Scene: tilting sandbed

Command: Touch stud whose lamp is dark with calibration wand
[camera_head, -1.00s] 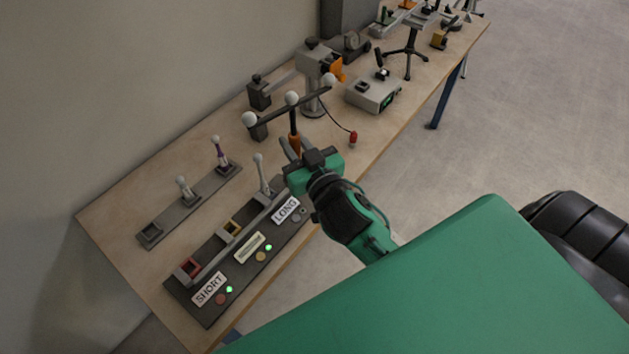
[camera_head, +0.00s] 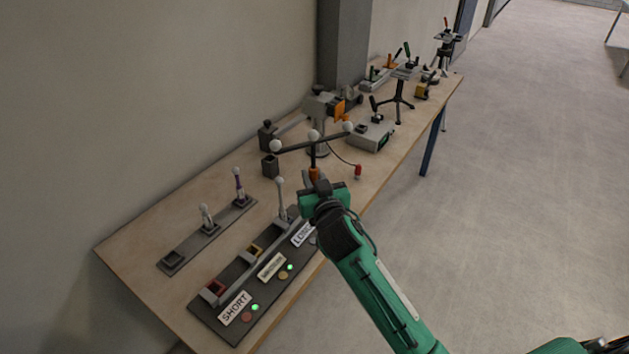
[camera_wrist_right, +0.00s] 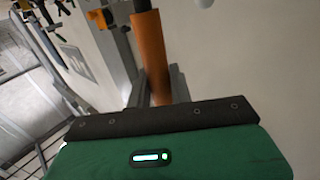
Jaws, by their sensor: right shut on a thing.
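The calibration wand is a dark crossbar with three white balls (camera_head: 313,135) on an orange handle (camera_head: 314,173). My right gripper (camera_head: 318,188) is shut on this handle and holds the wand upright by the panel's far end. The orange handle also shows in the right wrist view (camera_wrist_right: 152,58). The dark panel (camera_head: 222,327) has studs and lamps beside its labels. The lamp by the SHORT label (camera_head: 235,307) and the lamp by the middle label (camera_head: 271,266) glow green. By the LONG label (camera_head: 302,234) no glow shows; my gripper and arm partly hide that end. My left gripper is out of view.
A rear rack (camera_head: 190,246) holds two probes. A grey box (camera_head: 371,135) and other equipment stand farther along. Wood is bare at front left.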

